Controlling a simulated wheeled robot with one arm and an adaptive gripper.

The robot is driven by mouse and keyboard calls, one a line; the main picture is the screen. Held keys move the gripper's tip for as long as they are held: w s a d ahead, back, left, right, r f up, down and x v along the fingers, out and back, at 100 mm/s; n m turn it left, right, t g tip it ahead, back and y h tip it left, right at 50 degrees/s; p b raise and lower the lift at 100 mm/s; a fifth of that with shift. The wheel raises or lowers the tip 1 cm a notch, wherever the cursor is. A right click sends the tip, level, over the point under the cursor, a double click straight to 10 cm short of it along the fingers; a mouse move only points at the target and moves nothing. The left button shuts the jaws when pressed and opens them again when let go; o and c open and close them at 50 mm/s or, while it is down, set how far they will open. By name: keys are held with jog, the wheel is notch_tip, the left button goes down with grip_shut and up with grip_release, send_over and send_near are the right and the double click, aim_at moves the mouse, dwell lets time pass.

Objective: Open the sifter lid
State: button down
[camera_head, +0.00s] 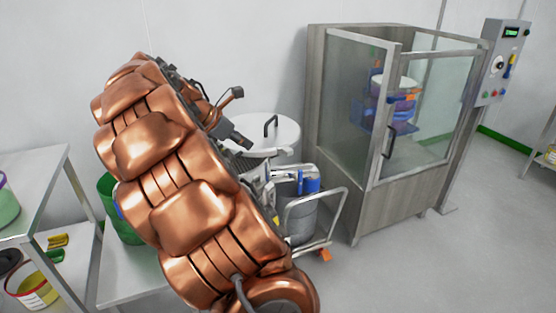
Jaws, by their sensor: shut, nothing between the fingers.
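A round pale metal lid (262,137) with a dark arched handle (271,122) lies flat and closed on a vessel just right of my arm, in the middle of the view. I take it for the sifter lid. My copper-coloured arm covers the left part of the vessel and much of what stands below it. A dark end piece that looks like my gripper (240,138) pokes out from behind the arm at the lid's left edge. It looks shut and empty. I cannot tell if it touches the lid.
A steel cabinet (395,204) with clear doors stands at the right, beside a control panel (498,64). A wheeled trolley (338,212) holds a drum below the lid. Steel tables (45,170) and a green bin (107,188) are at the left. Floor is free at the lower right.

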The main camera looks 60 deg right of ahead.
jog(key=d, duration=0.1)
jog(key=p, duration=0.1)
send_near(278, 151)
jog(key=s+f, duration=0.1)
jog(key=s+d+f, duration=0.1)
jog(key=s+f, duration=0.1)
jog(key=s+d+f, duration=0.1)
jog(key=f, duration=0.1)
jog(key=shift+s+d, duration=0.35)
jog(key=shift+d, duration=0.35)
